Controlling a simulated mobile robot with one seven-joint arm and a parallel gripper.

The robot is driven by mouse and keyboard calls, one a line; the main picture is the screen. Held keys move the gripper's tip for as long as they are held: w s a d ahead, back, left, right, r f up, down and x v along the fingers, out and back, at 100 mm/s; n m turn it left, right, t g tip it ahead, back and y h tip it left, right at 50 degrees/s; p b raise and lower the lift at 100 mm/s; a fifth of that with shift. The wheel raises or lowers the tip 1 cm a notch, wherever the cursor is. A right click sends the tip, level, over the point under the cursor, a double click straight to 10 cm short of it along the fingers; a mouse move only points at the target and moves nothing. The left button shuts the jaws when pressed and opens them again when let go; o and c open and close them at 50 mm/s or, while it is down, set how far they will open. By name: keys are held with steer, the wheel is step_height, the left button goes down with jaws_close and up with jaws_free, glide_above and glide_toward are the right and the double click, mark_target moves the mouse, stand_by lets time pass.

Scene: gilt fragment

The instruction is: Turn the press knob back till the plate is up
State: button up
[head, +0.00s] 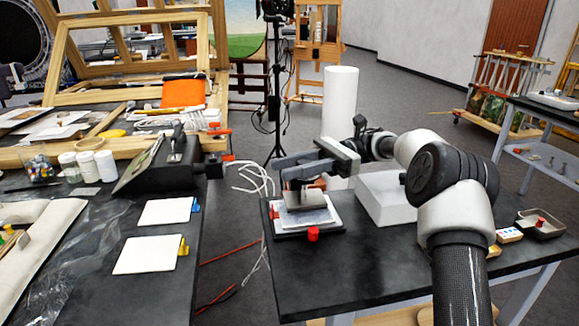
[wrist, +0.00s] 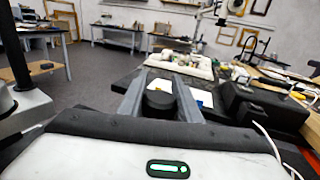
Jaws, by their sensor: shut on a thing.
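The small press stands on the left part of the dark right-hand table in the head view. Its grey plate (head: 306,201) lies close above a white layered stack (head: 318,217) on a black base; any gap between plate and stack is too small to tell. My gripper (head: 293,166) reaches level over the press from the right. In the wrist view, the black round press knob (wrist: 160,100) sits between the two grey fingers of my gripper (wrist: 160,82), which is shut on it. In the head view the fingers mostly hide the knob.
A red knob-like piece (head: 313,234) stands at the press's front edge. A white block (head: 385,198) is right of the press, with a white cylinder (head: 340,110) behind. A small tray (head: 540,223) lies far right. A gap with cables separates the cluttered left table (head: 150,295).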

steer(key=shift+s+f+n+g+h, duration=0.2)
steer(key=shift+n+g+h, duration=0.25)
steer(key=shift+g, duration=0.25)
steer(key=shift+c, duration=0.2)
steer(key=o, duration=1.1)
steer(key=shift+r, duration=0.1)
step_height(320, 180, up, 10)
steer(key=p, duration=0.3)
